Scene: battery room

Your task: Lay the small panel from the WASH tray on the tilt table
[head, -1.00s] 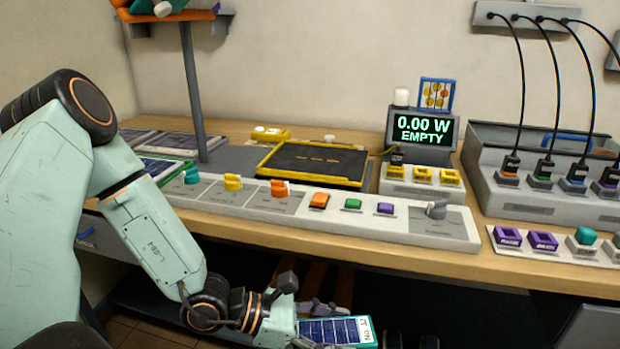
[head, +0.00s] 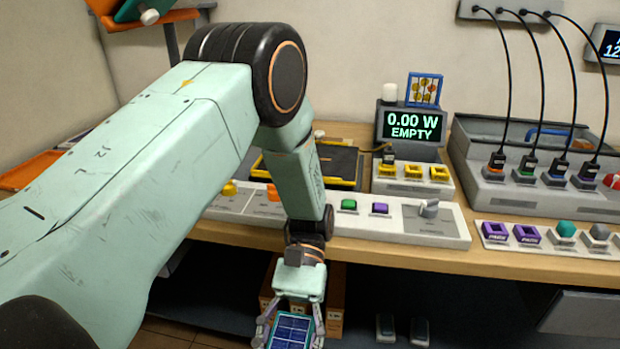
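My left gripper (head: 290,326) is low in front of the bench, below the level of its top. Its fingers are around a small blue panel (head: 292,333) with a teal edge, and it appears to hold it. The lower part of the panel is cut off by the picture's edge. The tilt table (head: 338,166), dark with a yellow frame, is on the bench top and looks empty. I cannot make out the WASH tray. My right gripper is not in view.
A control strip (head: 384,225) with coloured knobs and buttons runs along the bench front (head: 400,244). A grey box (head: 550,190) with plugged cables is at the right. An orange tray (head: 30,170) is at the left. Boxes stand under the bench (head: 330,290).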

